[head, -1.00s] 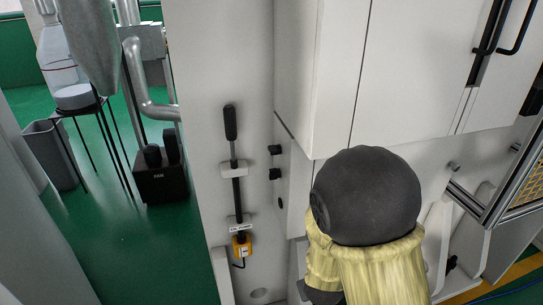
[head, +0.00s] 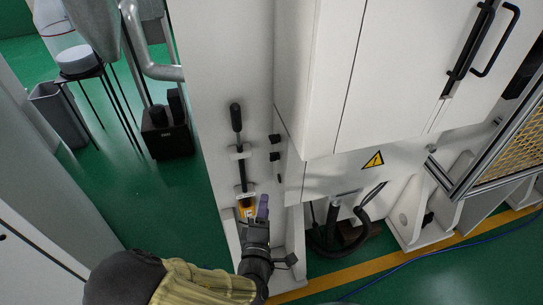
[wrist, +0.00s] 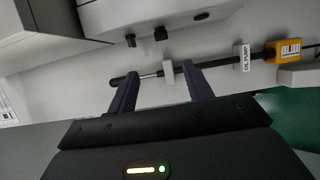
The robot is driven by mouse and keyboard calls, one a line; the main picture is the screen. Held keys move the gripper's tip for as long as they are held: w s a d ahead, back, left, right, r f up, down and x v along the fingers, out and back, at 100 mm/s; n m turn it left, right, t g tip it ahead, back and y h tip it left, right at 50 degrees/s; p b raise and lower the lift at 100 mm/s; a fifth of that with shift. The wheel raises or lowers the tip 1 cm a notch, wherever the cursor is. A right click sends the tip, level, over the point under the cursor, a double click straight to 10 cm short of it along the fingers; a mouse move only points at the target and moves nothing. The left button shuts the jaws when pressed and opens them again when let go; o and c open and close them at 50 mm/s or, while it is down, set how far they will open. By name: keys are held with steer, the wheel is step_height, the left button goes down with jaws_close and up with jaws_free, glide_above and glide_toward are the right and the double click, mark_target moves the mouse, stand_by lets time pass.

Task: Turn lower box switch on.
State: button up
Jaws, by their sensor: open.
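A small yellow box (head: 246,211) sits low on the white wall panel. In the wrist view the orange-yellow box (wrist: 284,50) has a red and white face and is right of my fingers. My gripper (head: 261,208) is open, just right of the box in the head view, partly overlapping it. Contact cannot be told. In the wrist view my open gripper (wrist: 158,76) has its two dark fingers apart before a black-handled rod (wrist: 147,75), which runs toward the box. A white "OIL PUMP" label (wrist: 241,58) stands between rod and box.
Two black knobs (head: 274,147) are on the panel beside the cabinet (head: 385,70). A black cable (head: 365,215) and a yellow warning sign (head: 373,160) are to the right. Green floor (head: 170,210) is open at left. A black box (head: 166,135) stands behind.

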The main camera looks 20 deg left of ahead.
mark_target(272, 159)
steer(key=shift+a+f, duration=0.1)
steer(key=w+a+p, duration=0.1)
steer(key=w, duration=0.4)
steer(key=w+p, duration=0.1)
steer(key=w, duration=0.5)
steer(key=w+a+p, duration=0.1)
steer(key=w, duration=0.5)
steer(key=shift+w+a+p, duration=0.15)
steer(key=shift+a+p, duration=0.15)
steer(key=shift+a, duration=0.05)
steer(key=c, duration=1)
